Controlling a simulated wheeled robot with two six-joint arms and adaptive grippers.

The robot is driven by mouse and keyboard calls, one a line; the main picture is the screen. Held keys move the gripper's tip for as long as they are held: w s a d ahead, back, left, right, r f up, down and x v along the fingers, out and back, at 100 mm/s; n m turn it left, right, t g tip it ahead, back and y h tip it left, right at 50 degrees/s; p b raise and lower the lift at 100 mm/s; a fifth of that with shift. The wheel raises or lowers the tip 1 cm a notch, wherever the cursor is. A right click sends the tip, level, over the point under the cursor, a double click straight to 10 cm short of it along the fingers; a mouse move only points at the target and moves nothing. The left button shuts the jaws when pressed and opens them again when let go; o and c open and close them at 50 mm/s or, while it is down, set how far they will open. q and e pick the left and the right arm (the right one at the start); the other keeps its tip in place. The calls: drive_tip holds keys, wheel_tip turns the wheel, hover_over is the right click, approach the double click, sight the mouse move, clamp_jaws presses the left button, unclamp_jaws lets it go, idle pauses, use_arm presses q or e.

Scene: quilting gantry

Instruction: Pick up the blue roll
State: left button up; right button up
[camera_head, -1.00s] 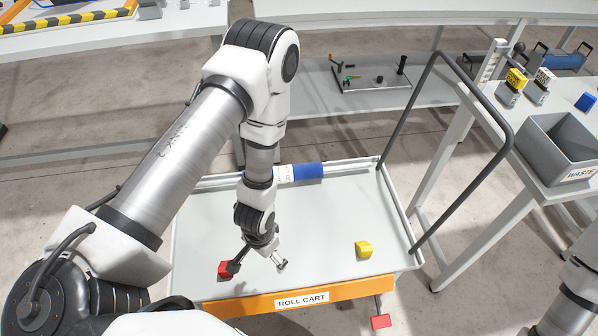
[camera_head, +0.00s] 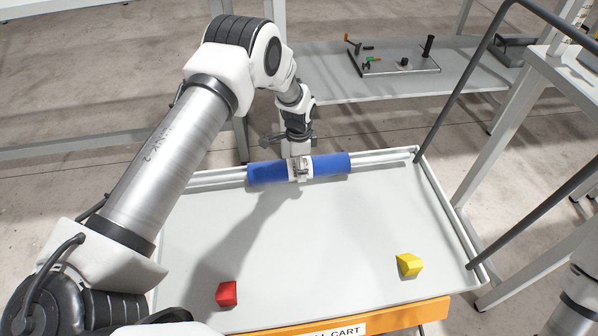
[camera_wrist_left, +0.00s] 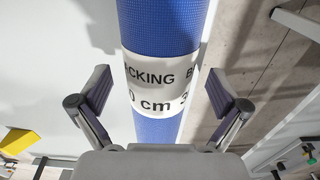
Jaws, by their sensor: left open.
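The blue roll (camera_head: 331,163) with a white printed band lies along the far rail of the cart. My left gripper (camera_head: 301,166) is over the roll's middle in the head view. In the left wrist view the roll (camera_wrist_left: 162,30) runs between the two spread fingers of my left gripper (camera_wrist_left: 160,92), with a gap on each side. The gripper is open and appears centred on the white band. I cannot tell how deep the fingers reach around the roll. Part of my right arm shows at the right edge; its gripper is out of view.
The white cart tray (camera_head: 330,225) is mostly clear. A red block (camera_head: 227,293) and a yellow block (camera_head: 409,265) lie toward its near side. A dark handle bar (camera_head: 450,90) rises at the right. A grey shelf with a tool board (camera_head: 400,65) stands behind.

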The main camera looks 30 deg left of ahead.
use_arm(q)
drive_tip(key=c, duration=1.8)
drive_tip(key=shift+r, duration=0.15)
drive_tip(key=shift+r+p, duration=0.25)
drive_tip(key=shift+p, duration=0.05)
drive_tip(key=r+p, duration=0.1)
drive_tip(key=r, duration=0.2)
drive_tip(key=shift+d, duration=0.2)
drive_tip(key=d, duration=0.5)
drive_tip(key=s+d+p, duration=0.1)
drive_tip(key=d, duration=0.4)
drive_tip(key=s+d+r+p, duration=0.1)
drive_tip(key=d, duration=0.4)
drive_tip(key=shift+d+r, duration=0.1)
drive_tip(key=shift+d, duration=0.15)
